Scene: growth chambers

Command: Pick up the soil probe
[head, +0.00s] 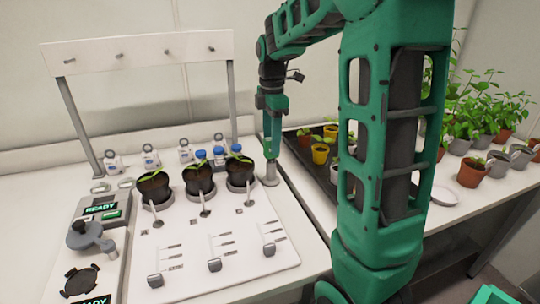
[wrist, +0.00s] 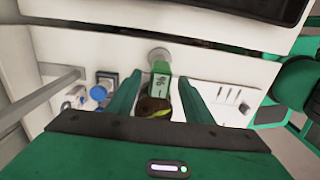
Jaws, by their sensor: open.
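The soil probe (wrist: 160,78) shows in the wrist view as a green body with a "%" marking on its face. It lies between the two fingers of my gripper (wrist: 158,98), which are apart with a gap on each side. A round grey base (wrist: 158,54) shows just beyond the probe. In the head view my gripper (head: 272,128) points down above the same grey base (head: 270,177), at the right edge of the white board. The probe is hard to separate from the green fingers there.
Black pots with seedlings (head: 199,182) stand just left of my gripper, with blue-capped bottles (head: 219,153) behind. A dark tray with small pots (head: 320,154) lies to the right. A white hook rack (head: 140,55) stands at the back left. The front of the board has small levers (head: 214,265).

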